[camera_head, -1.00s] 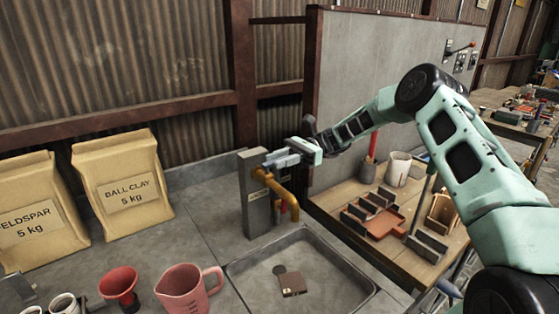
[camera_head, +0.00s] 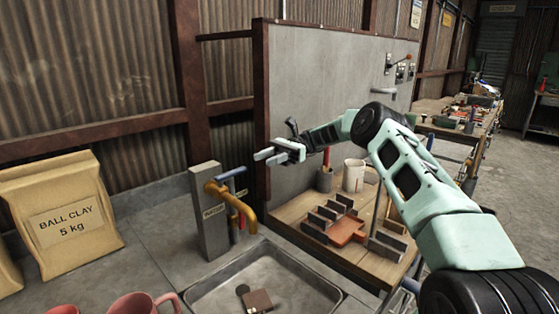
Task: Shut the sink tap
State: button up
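The sink tap is a yellow bent spout (camera_head: 236,204) on a grey post (camera_head: 209,222) at the back of the sink (camera_head: 205,291). A blue lever handle (camera_head: 232,173) sits at the top of the tap, lying roughly sideways and pointing right. I cannot tell whether water runs; no stream shows. My gripper (camera_head: 264,157) is right of the handle and a little above it, apart from it. Its two fingers are spread, point left, and hold nothing.
A brown block (camera_head: 258,301) lies in the sink. A grey partition (camera_head: 330,85) stands behind my arm. Right of the sink, a wooden bench (camera_head: 285,212) holds a rack, a white mug (camera_head: 353,176) and tools.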

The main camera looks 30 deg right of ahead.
jog(key=shift+b+v, duration=0.45)
jog(key=shift+v, duration=2.05)
